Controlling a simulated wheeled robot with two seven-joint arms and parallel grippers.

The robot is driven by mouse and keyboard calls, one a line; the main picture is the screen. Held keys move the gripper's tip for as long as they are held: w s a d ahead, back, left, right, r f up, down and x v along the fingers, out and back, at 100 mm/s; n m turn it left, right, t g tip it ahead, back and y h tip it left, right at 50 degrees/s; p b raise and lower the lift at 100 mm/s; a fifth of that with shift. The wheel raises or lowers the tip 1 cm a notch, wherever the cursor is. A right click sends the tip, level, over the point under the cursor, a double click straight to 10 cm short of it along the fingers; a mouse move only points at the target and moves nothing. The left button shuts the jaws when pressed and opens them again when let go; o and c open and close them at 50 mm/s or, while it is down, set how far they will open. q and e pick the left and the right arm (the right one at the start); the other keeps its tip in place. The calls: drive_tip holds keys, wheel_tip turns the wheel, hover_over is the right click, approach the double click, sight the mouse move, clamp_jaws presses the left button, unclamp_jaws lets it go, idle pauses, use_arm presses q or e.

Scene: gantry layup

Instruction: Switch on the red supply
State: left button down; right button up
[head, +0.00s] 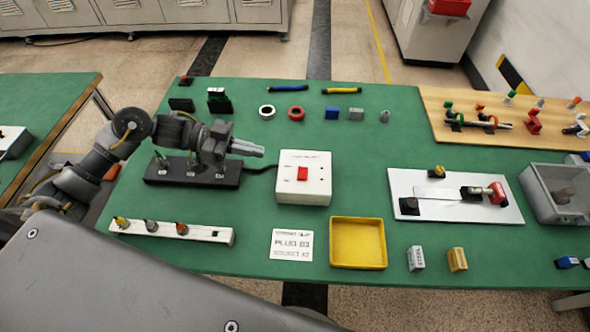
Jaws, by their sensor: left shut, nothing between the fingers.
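A white box (317,191) with a red square switch (302,173) on its top stands near the middle of the green table. I cannot tell from here whether the switch is on or off. A dark cable joins the box to a black strip (216,180) with several small upright parts, left of it. My left gripper (262,152) is shut and empty, with its fingers pointing right. It appears above the right end of the black strip, short of the white box and not touching the switch. My arm hides part of the strip. My right gripper is out of view.
A yellow tray (385,265) and a printed card (291,246) lie in front of the box. A white strip with knobs (150,233) lies front left. Coloured rings and blocks (332,113) lie behind. A white board with a red-handled clamp (445,209) is right. Green table shows between them.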

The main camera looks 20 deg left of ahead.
use_arm(q)
drive_tip(key=p, duration=0.3)
hover_over(293, 178)
drive_tip(key=shift+w+d+f, duration=0.1)
drive_tip(key=shift+w+f, duration=0.15)
drive_tip(key=shift+f, duration=0.7)
wheel_tip(293, 178, down, 3)
drive_tip(key=shift+s+r, duration=0.1)
drive_tip(key=shift+s, duration=0.05)
drive_tip(key=shift+s+f, duration=0.1)
drive_tip(key=shift+f, duration=0.65)
